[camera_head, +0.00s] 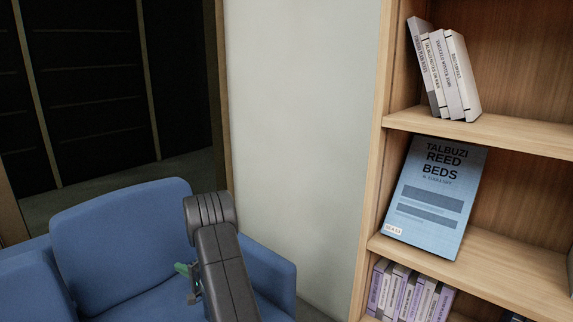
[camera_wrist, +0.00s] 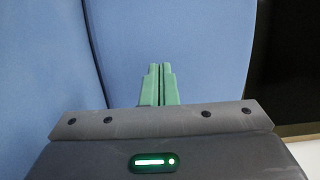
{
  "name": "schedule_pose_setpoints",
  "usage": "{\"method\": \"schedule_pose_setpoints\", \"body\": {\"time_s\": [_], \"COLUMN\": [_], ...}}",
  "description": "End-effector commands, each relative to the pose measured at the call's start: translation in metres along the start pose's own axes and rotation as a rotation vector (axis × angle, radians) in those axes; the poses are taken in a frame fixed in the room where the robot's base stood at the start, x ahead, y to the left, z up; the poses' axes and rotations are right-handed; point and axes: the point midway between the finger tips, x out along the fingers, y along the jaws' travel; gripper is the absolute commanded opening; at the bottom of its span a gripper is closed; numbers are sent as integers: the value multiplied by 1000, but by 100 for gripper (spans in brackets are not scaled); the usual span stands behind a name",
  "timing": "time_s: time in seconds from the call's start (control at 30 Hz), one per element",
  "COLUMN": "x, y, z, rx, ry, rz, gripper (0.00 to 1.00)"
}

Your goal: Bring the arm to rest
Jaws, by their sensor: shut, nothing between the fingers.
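My arm rises at the lower middle of the head view, in front of a blue armchair. My gripper (camera_wrist: 160,86) shows in the wrist view with its two green fingers together and nothing between them. In the head view only a small green part of the gripper (camera_head: 184,270) shows beside my arm; the rest is hidden behind the arm link. The wrist view looks toward the blue upholstery of the armchair (camera_wrist: 200,40). I cannot tell how far the fingertips are from it.
The blue armchair (camera_head: 120,235) stands at the lower left. A wooden bookshelf (camera_head: 480,130) at the right holds several leaning books (camera_head: 444,75), a blue book (camera_head: 435,195) facing out, and purple and white books (camera_head: 408,292) below. A pale wall (camera_head: 300,120) and dark glazing (camera_head: 95,90) are behind.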

Motion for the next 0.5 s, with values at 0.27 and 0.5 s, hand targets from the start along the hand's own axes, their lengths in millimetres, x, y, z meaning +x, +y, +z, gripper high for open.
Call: {"method": "schedule_pose_setpoints", "body": {"time_s": [0.27, 0.5], "x": [-10, -11], "y": [0, 0], "z": [-40, -47], "rx": [1, 0], "ry": [1, -1], "rz": [-2, -1], "gripper": [0, 0]}}
